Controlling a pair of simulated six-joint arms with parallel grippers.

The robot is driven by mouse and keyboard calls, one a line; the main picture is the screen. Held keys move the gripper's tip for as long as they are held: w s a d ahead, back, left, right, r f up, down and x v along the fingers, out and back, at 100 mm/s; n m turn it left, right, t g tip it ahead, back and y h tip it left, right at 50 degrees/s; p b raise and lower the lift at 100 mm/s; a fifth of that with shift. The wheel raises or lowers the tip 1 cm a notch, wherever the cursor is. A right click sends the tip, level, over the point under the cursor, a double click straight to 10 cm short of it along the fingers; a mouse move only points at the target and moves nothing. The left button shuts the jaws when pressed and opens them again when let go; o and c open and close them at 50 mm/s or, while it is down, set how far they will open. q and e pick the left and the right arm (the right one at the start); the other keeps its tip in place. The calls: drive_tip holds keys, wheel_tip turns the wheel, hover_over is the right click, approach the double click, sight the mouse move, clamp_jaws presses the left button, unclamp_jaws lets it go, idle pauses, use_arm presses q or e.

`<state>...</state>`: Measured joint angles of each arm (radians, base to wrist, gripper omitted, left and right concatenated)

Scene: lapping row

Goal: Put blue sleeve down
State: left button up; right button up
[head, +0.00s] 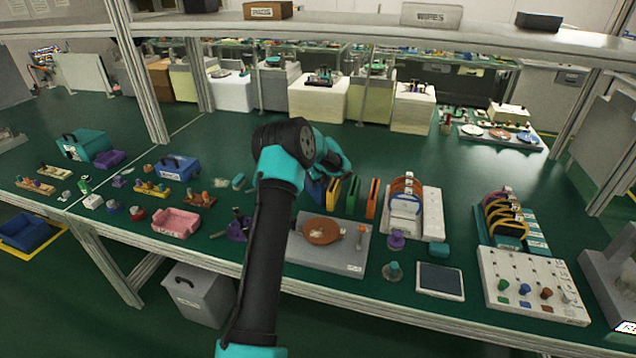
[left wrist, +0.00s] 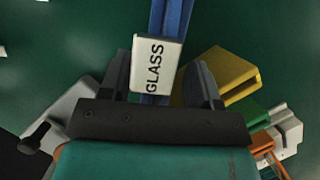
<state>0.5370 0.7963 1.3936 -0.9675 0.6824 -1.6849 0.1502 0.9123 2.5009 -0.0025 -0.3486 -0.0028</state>
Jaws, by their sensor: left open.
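The blue sleeve (head: 316,190) stands at the left end of a row of coloured sleeves on the green bench, partly hidden by my left arm. In the left wrist view the blue sleeve (left wrist: 172,18) bears a white GLASS label (left wrist: 157,65). My left gripper (left wrist: 161,82) is open, with one finger on each side of the labelled end and a visible gap at each side. In the head view my wrist hides the left fingertips. Whether the sleeve's underside rests fully on the bench is hidden. My right gripper is not in view.
Yellow (head: 333,191), green (head: 352,194) and orange (head: 372,198) sleeves stand close to the right. A grey plate (head: 345,255) with a copper disc (head: 321,230) lies in front. A white rack with rings (head: 432,212) stands further right. The bench behind the row is clear.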

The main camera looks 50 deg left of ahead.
use_arm(q)
drive_tip(key=v, duration=1.1)
drive_tip(key=shift+d+r, duration=0.2)
drive_tip(key=shift+r, duration=0.15)
